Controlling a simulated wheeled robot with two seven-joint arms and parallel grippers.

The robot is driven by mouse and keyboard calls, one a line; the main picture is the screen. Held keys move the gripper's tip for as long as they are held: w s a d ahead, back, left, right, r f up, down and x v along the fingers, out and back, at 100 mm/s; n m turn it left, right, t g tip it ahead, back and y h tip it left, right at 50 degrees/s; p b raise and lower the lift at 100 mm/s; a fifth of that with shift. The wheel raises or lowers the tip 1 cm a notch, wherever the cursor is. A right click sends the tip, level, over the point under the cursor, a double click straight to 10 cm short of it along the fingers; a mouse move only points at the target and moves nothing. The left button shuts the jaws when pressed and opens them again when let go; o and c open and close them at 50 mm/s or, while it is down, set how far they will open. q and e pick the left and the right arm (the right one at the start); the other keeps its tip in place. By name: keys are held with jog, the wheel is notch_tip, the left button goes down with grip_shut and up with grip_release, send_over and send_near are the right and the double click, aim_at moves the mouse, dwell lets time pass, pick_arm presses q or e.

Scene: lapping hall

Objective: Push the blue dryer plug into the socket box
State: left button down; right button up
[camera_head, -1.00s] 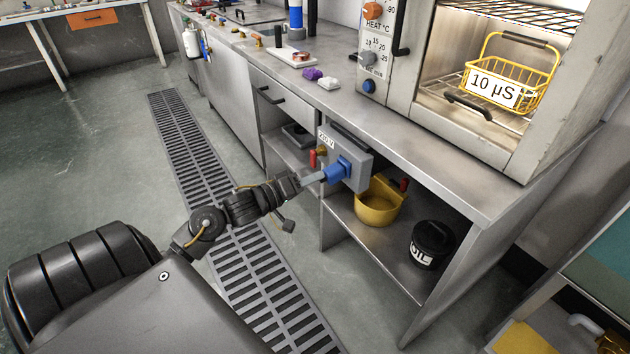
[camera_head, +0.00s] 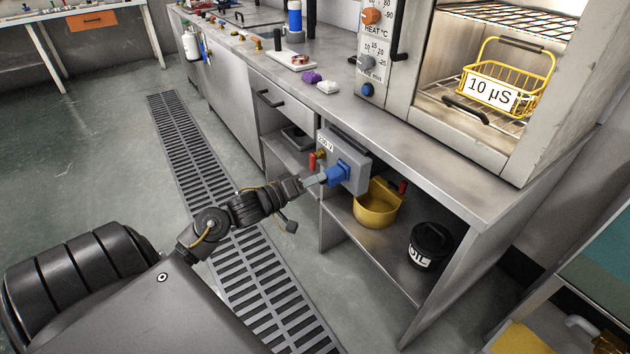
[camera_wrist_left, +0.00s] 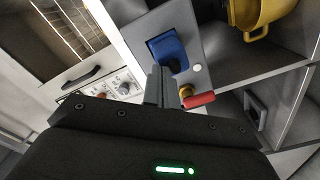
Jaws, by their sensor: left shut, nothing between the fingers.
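The blue dryer plug (camera_head: 337,175) is at the face of the grey socket box (camera_head: 357,176), which is mounted under the bench's front edge. How deep the plug sits I cannot tell. My left gripper (camera_head: 315,181) is shut and empty, its fingertips at the back of the plug. In the left wrist view, the plug (camera_wrist_left: 168,47) lies just beyond the shut fingers (camera_wrist_left: 160,82), against the socket box (camera_wrist_left: 192,22). Whether the fingertips touch it I cannot tell. My right gripper is not in view.
A red-handled brass valve (camera_head: 313,161) is close beside the box and the fingers. A yellow bin (camera_head: 375,209) and a black oil pot (camera_head: 429,246) stand on the shelf below. The dryer oven (camera_head: 405,90) stands above on the bench. The floor around the drain grate (camera_head: 185,140) is clear.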

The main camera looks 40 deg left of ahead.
pick_arm(q)
jog(key=shift+d+f, duration=0.1)
jog(key=shift+f, duration=0.05)
jog(key=p+v, duration=0.3)
jog(key=v, duration=1)
jog(key=shift+s, duration=0.4)
jog(key=shift+f, duration=0.1)
